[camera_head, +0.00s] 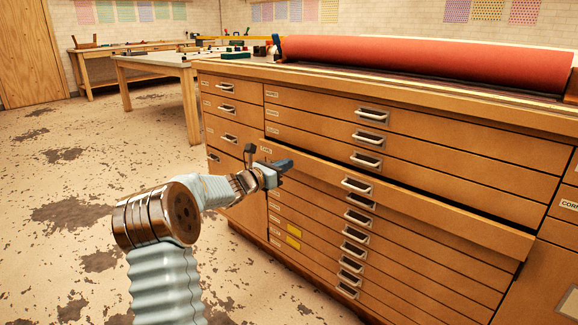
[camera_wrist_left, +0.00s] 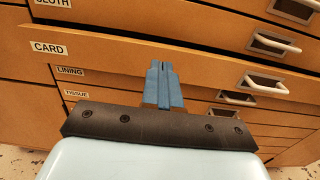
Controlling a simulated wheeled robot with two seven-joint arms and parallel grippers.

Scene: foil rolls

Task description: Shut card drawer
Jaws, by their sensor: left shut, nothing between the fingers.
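The card drawer (camera_head: 430,213) is a wide wooden drawer in the cabinet, standing out from the fronts above and below it, with a dark gap over its top edge. Its metal handle (camera_head: 357,185) is at the middle of its front. In the left wrist view its front (camera_wrist_left: 110,62) carries a CARD label (camera_wrist_left: 48,48). My left gripper (camera_head: 286,165) is shut and empty at the left part of the drawer front. Its blue fingers (camera_wrist_left: 160,72) point at the cabinet; I cannot tell whether they touch the drawer. My right gripper is not in view.
Closed drawers lie above and below, including the LINING drawer (camera_wrist_left: 110,82). A red roll (camera_head: 420,62) lies on the cabinet top. A work table (camera_head: 150,64) stands behind at the left. The stained floor (camera_head: 60,170) at the left is open.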

